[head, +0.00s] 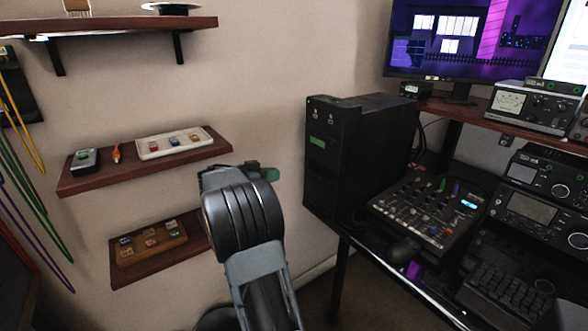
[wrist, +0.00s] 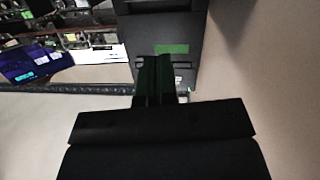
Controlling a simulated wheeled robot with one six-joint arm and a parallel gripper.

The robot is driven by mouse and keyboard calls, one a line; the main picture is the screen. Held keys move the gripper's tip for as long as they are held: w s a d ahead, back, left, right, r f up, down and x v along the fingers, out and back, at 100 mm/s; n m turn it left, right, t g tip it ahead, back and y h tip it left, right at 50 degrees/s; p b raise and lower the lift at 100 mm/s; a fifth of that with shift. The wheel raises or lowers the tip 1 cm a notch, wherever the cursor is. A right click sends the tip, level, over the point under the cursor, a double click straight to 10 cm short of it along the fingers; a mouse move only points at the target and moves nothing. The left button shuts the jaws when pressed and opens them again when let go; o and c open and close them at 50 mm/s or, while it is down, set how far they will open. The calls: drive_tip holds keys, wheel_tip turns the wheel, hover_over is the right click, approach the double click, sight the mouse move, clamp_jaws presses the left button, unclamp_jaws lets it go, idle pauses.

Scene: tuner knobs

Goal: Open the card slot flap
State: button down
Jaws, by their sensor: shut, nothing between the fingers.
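A dark tower case (head: 375,135) stands on the desk's left end. A small green panel (head: 317,142) is on its front face. It also shows in the wrist view (wrist: 172,48), just beyond my fingertips. I cannot make out for sure whether this green panel is the card slot flap, or whether a flap stands open. My gripper (head: 270,174) is left of the case in the head view, mostly hidden behind my wrist. In the wrist view my gripper (wrist: 157,62) has its dark fingers together, with nothing seen between them. Contact with the case cannot be told.
Wall shelves (head: 145,165) with small cards and trays are at the left. A mixer (head: 430,212), radios (head: 540,210) and a keyboard (head: 505,297) crowd the desk right of the case. Bare wall lies between the shelves and the case.

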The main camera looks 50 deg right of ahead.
approach(316, 176)
drive_tip(key=d+r, duration=0.1)
drive_tip(key=d, duration=0.4)
drive_tip(key=shift+s+d+f, duration=0.3)
drive_tip(key=shift+d+f, duration=0.25)
drive_tip(key=shift+f, duration=0.15)
drive_tip(key=shift+s+d+f, duration=0.35)
drive_tip(key=shift+d+f, duration=0.2)
drive_tip(key=shift+f, duration=0.15)
